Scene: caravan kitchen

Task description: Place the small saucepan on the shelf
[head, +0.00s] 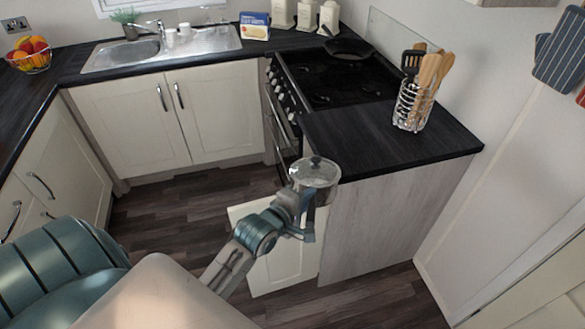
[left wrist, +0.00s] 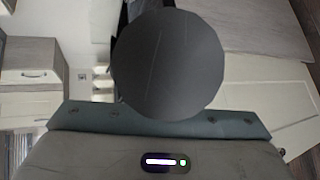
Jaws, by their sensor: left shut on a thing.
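The small saucepan (head: 315,178) is silvery with a lid and a dark knob. My left gripper (head: 303,218) is shut on it and holds it in the air, in front of the counter's near left corner. In the left wrist view, a dark round surface (left wrist: 167,65), which looks like part of the saucepan, fills the space just ahead of the gripper. The handle and the finger contact cannot be made out. No shelf shows; the inside of the lower cabinet is hidden. My right gripper is not in view.
A cream cabinet door (head: 285,262) stands below and behind my left gripper, apparently swung open. The dark counter (head: 360,140) above holds a utensil rack (head: 413,108). A stove (head: 325,78) with a black frying pan (head: 348,48) is beyond. Floor (head: 190,205) to the left is clear.

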